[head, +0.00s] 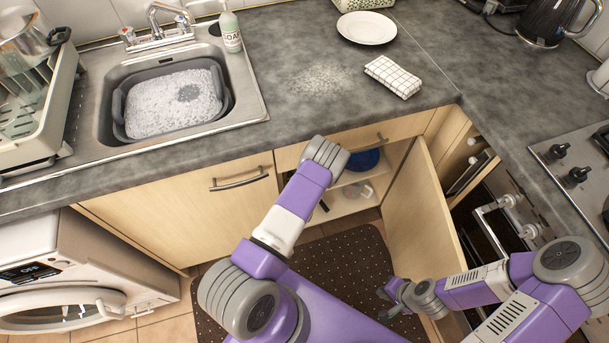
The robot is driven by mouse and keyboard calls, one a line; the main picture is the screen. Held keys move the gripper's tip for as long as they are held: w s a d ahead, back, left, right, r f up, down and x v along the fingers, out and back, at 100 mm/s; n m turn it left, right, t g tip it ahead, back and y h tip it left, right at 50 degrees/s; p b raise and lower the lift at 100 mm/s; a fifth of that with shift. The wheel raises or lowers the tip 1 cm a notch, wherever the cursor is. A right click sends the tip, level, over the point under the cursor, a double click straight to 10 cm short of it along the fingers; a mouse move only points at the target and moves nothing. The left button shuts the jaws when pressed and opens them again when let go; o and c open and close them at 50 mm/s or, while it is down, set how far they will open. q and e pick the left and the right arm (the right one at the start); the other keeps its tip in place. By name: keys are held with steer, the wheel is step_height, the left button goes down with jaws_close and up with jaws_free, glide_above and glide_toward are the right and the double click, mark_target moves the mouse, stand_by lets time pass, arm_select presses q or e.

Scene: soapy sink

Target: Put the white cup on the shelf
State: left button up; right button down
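I cannot make out a white cup for certain. A small pale thing (360,191), perhaps a cup or glass, is on the lower level of the open cupboard (340,208), partly in shadow. A blue bowl (362,160) sits on the shelf above it. My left arm reaches to the cupboard opening; its wrist hides most of the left gripper (323,206), of which only a dark tip shows, and what it may hold is hidden. My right gripper (383,303) is low over the floor mat, fingers apart and empty.
The cupboard door (420,215) stands open between my arms. A sink holds a grey basin (118,110) of suds. A soap bottle (231,31), white plate (366,28), checked cloth (393,76) and kettle (548,20) are on the counter. A drying rack (50,120) stands left.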

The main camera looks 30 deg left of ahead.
arm_select(q)
steer(key=s+d+f+g+h+p, duration=0.15)
steer(key=s+d+g+h, duration=0.35)
steer(key=s+d, duration=0.7)
steer(key=s+d+r+m+g+h, duration=0.1)
steer(key=s+d+r+g+h, duration=0.1)
steer(key=s+d, duration=0.3)
steer(key=s+d+r+m+g+h, duration=0.1)
steer(key=s+d+r+g+h, duration=0.2)
steer(key=s, duration=0.4)
steer(key=d+r+g, duration=0.1)
steer(key=d, duration=0.1)
steer(key=shift+s+d+m+g, duration=0.35)
steer(key=shift+d+m+g, duration=0.05)
